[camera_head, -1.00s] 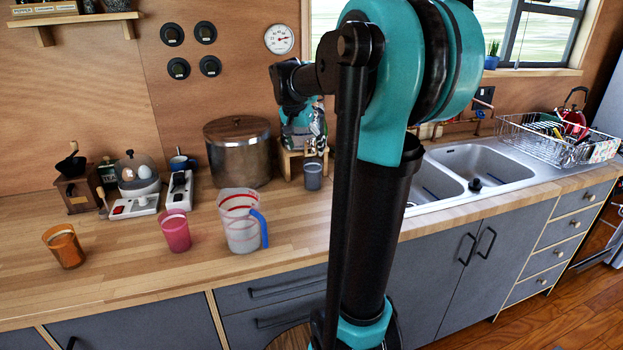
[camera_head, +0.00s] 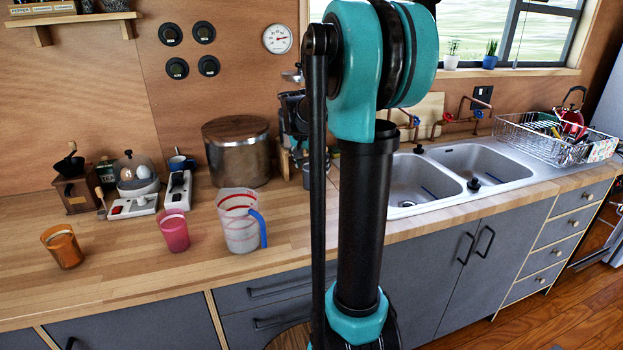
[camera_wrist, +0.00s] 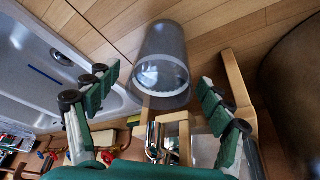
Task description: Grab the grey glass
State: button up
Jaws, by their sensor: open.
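The grey glass (camera_wrist: 160,60) is a translucent grey cup on the wooden counter. In the wrist view it lies across the gap between my two fingers. In the head view only slivers of the glass (camera_head: 306,177) show behind my arm, beside the small wooden stand. My gripper (camera_wrist: 160,80) is open, with one green-padded finger on each side of the glass in the picture. I cannot tell how far the fingertips are from it in depth.
A large metal pot (camera_head: 236,152) stands left of the glass, and the sink (camera_head: 410,183) lies to the right. A measuring jug (camera_head: 241,222), a pink cup (camera_head: 174,231) and an orange cup (camera_head: 63,247) stand nearer the front left.

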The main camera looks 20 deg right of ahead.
jog(key=shift+c, duration=0.4)
jog(key=c, duration=1.7)
jog(key=shift+o, duration=0.2)
jog(key=shift+r, duration=0.1)
